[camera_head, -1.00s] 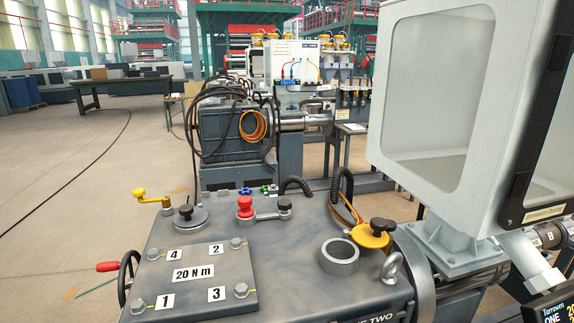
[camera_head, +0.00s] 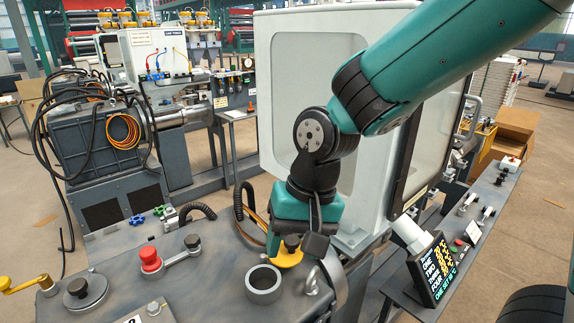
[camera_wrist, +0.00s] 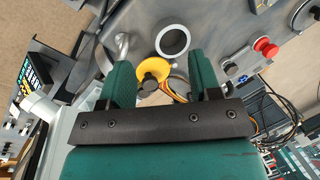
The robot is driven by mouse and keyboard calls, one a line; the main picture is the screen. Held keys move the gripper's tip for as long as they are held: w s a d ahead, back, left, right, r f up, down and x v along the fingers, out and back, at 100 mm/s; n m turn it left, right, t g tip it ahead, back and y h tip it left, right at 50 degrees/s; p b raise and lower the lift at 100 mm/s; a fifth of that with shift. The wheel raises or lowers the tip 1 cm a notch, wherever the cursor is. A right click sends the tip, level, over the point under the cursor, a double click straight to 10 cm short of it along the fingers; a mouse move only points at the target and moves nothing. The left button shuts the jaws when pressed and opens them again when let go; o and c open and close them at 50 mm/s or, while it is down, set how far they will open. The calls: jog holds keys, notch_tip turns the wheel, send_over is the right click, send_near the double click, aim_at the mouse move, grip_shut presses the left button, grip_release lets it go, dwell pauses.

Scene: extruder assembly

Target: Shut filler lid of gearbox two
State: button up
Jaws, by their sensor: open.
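The filler lid is a yellow disc (camera_head: 286,259) with a black knob (camera_head: 292,242). It sits beside the round grey filler neck (camera_head: 264,284) on the gearbox top, and the neck's mouth is uncovered. My gripper (camera_head: 293,245) hangs over the lid, partly hiding it. In the wrist view my gripper (camera_wrist: 160,60) is open, with the yellow lid (camera_wrist: 165,66) and its black knob (camera_wrist: 149,84) showing between the green fingers. The filler neck (camera_wrist: 173,40) lies just beyond the lid there. I cannot tell whether a finger touches the knob.
A metal lifting eye (camera_head: 312,281) stands right of the neck. A white hopper housing (camera_head: 270,110) rises behind my gripper. A red knob (camera_head: 150,258) and a round black-knobbed cap (camera_head: 84,290) are on the left of the gearbox top. A display (camera_head: 434,268) stands at right.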

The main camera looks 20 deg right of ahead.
jog(key=w+d+r+m+h+p, duration=0.1)
jog(key=w+r+m+p, duration=0.1)
jog(key=w+m+p, duration=0.4)
jog(key=m+h+p, duration=0.2)
jog(key=m+p, duration=0.3)
jog(key=m, duration=0.1)
send_near(291, 239)
jog(key=shift+f, duration=0.1)
jog(key=shift+d+f+b, duration=0.15)
jog(key=shift+f+b, duration=0.45)
jog(key=shift+f, duration=0.05)
notch_tip(291, 239, down, 8)
jog(key=b, duration=0.6)
jog(key=shift+w+r, duration=0.1)
jog(key=shift+r, duration=0.25)
jog(key=shift+f, duration=0.1)
jog(key=c, duration=0.6)
